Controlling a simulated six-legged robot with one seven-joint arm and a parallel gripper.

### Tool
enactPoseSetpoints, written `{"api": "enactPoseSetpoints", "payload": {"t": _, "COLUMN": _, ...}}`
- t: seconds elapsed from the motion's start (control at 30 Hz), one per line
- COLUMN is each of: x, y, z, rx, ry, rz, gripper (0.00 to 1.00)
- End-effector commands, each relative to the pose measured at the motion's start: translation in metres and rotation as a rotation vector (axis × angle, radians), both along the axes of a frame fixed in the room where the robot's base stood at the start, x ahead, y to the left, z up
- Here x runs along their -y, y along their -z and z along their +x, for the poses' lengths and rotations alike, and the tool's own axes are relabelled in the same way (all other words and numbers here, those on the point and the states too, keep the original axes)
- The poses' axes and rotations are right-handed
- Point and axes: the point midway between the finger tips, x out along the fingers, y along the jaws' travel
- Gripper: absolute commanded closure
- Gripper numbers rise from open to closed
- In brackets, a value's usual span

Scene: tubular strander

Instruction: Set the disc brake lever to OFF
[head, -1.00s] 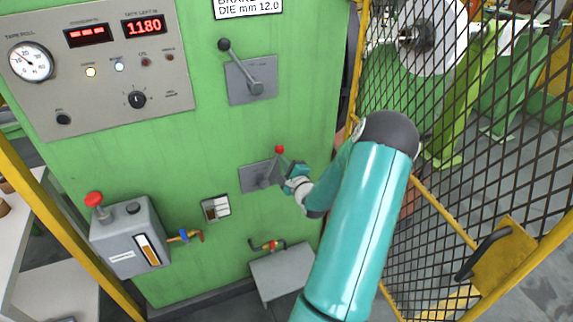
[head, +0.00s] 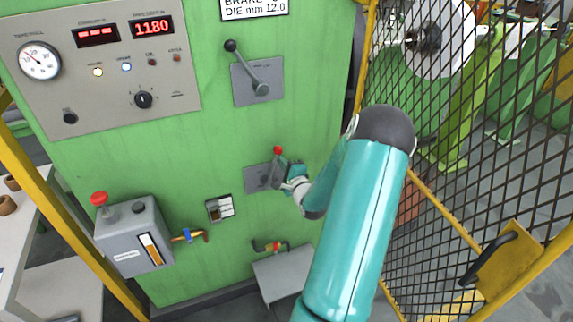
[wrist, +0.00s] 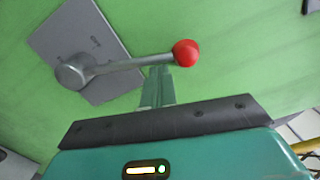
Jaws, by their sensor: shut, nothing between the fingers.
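A lever with a red ball knob (head: 278,150) stands on a grey plate (head: 254,179) low on the green cabinet. In the wrist view its grey arm (wrist: 125,65) runs from a round hub (wrist: 74,70) on the plate (wrist: 85,40) to the red knob (wrist: 186,53). My gripper (head: 281,168) is at the right side of this lever. In the wrist view my gripper's fingers (wrist: 158,76) are shut and empty, with their tips at the arm near the knob. I cannot tell whether they touch. The plate's markings are too small to read.
A second lever with a dark knob (head: 231,46) is on a plate above. A mesh guard (head: 450,150) stands close on the right.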

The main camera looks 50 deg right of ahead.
Motion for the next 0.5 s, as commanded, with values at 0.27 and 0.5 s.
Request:
{"api": "enactPoseSetpoints", "payload": {"t": 0.27, "x": -0.025, "y": -0.009, "z": 0.016, "rx": -0.118, "ry": -0.007, "rz": -0.203, "gripper": 1.0}}
{"api": "enactPoseSetpoints", "payload": {"t": 0.5, "x": -0.047, "y": -0.011, "z": 0.028, "rx": -0.229, "ry": -0.007, "rz": -0.388, "gripper": 1.0}}
